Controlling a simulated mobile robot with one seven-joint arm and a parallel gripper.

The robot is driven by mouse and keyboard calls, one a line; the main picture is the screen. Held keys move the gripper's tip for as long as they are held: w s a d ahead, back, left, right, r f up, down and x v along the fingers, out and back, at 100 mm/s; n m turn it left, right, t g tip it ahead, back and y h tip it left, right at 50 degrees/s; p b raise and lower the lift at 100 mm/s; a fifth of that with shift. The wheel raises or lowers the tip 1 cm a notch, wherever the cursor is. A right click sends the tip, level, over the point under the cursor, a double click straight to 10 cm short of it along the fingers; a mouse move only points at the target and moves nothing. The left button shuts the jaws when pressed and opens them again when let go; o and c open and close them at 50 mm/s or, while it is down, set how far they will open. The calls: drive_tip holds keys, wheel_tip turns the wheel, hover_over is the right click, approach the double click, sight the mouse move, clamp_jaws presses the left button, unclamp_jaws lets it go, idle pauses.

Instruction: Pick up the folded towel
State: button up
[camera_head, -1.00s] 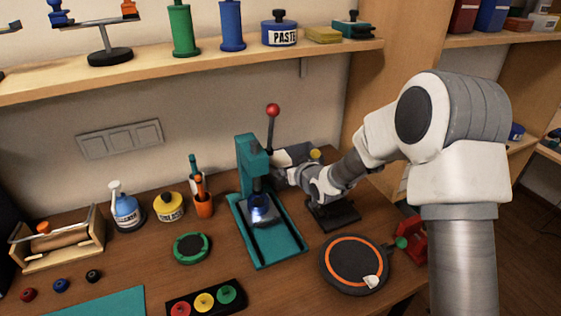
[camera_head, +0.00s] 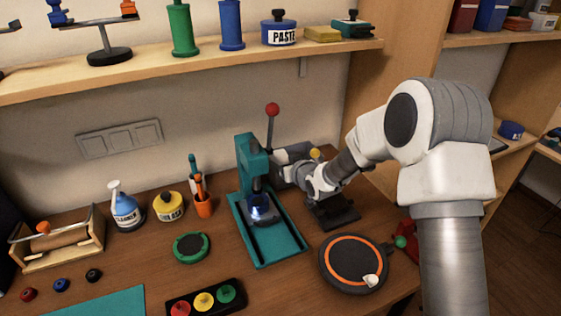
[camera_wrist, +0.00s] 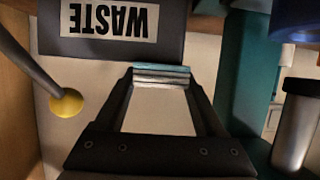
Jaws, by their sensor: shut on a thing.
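The folded towel (camera_wrist: 161,76) shows in the wrist view as a thin stack of teal, white and grey layers. My gripper (camera_wrist: 160,84) is shut on it, with one dark fingertip at each end of the stack. In the head view my wrist reaches in from the right to just behind the teal press (camera_head: 252,165). The towel and my fingertips cannot be made out there.
A dark box labelled WASTE (camera_wrist: 112,45) appears upside down beyond the towel in the wrist view. A yellow knob on a rod (camera_wrist: 68,102) is close at left. The press has a red-topped lever (camera_head: 272,111). An orange-ringed disc (camera_head: 354,262) lies in front.

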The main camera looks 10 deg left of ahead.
sight(284, 162)
drive_tip(key=shift+r, duration=0.7)
wheel_tip(284, 162, up, 3)
drive_tip(key=shift+w+d+r, duration=0.1)
drive_tip(key=shift+r, duration=0.1)
drive_tip(key=d+r+p, duration=0.2)
drive_tip(key=d+r, duration=0.4)
drive_tip(key=d, duration=0.5)
drive_tip(key=shift+d+r+p, duration=0.15)
drive_tip(key=shift+d+p, duration=0.1)
drive_tip(key=shift+p, duration=0.05)
